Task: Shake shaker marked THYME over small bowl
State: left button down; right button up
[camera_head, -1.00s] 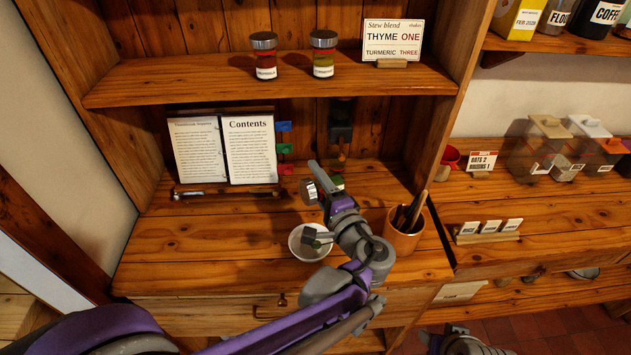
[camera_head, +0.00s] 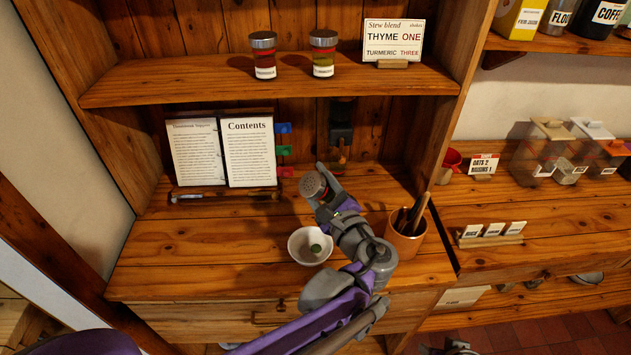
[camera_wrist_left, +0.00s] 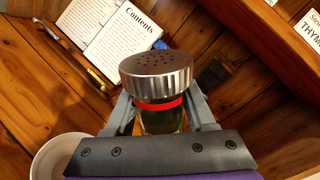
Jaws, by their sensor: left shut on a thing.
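My left gripper (camera_head: 326,190) is shut on a shaker (camera_head: 312,185) with a perforated metal cap. It holds the shaker above and behind the small white bowl (camera_head: 299,252), clear of the counter. In the left wrist view the shaker (camera_wrist_left: 158,76) stands between the fingers, cap up, with a red band and greenish contents under the cap. Its label is hidden, so I cannot read THYME on it. The bowl holds a small green patch (camera_head: 315,248). The bowl's rim also shows at the lower left of the wrist view (camera_wrist_left: 50,150).
Two labelled jars (camera_head: 263,55) (camera_head: 323,53) stand on the upper shelf beside a card (camera_head: 393,40) reading THYME ONE, TURMERIC THREE. An open book (camera_head: 222,152) stands behind the bowl. A copper pot (camera_head: 404,240) with utensils is right of my gripper. The counter left of the bowl is clear.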

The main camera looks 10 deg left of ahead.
pick_arm(q)
jog(key=shift+m+b, duration=0.85)
jog(key=shift+m, duration=3.35)
